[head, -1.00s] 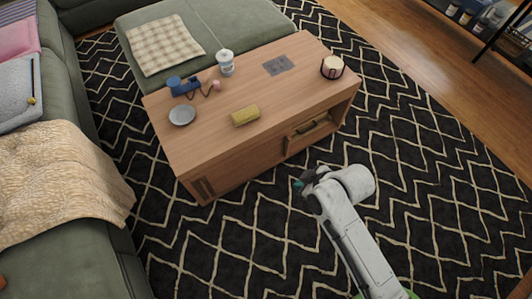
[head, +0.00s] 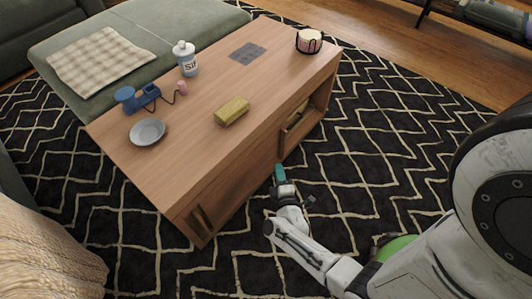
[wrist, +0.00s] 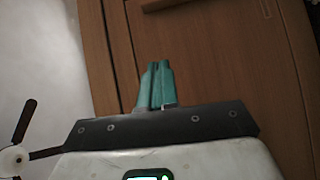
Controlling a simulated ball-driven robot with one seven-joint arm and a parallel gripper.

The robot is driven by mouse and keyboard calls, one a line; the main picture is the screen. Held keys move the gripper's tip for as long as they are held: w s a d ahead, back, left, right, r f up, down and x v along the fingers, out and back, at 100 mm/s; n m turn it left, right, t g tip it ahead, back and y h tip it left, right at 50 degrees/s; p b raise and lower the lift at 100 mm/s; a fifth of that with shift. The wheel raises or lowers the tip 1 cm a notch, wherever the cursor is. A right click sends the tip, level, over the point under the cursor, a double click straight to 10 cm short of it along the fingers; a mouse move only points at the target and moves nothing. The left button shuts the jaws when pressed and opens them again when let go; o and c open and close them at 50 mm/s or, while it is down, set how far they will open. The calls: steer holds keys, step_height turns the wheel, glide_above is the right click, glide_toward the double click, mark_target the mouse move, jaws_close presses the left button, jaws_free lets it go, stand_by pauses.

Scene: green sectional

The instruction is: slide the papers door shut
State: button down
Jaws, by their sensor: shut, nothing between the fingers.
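The wooden coffee table (head: 182,160) has a sliding door panel (head: 236,186) on its long front. An open compartment (head: 305,122) shows to the right of the panel, with something tan inside. A narrow dark opening (head: 201,219) shows at the left end. My gripper (head: 279,172) is low in front of the table, near the panel's right edge. Its teal fingers are shut and empty. No papers are recognisable.
A green sofa section (head: 140,35) stands behind. Patterned rug (head: 390,150) lies clear right of the table.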

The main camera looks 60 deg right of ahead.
steer(key=f+h, duration=0.1)
steer(key=b, duration=0.6)
glide_toward(283, 135)
steer(key=shift+g, duration=0.4)
steer(key=x, duration=0.3)
steer(key=w+x, duration=0.1)
steer(key=x, duration=0.1)
steer(key=shift+a, duration=0.2)
steer(key=shift+d+r+b, duration=0.15)
steer(key=shift+d+b, duration=0.2)
steer(key=shift+d, duration=0.05)
steer(key=shift+s+d+r, duration=0.1)
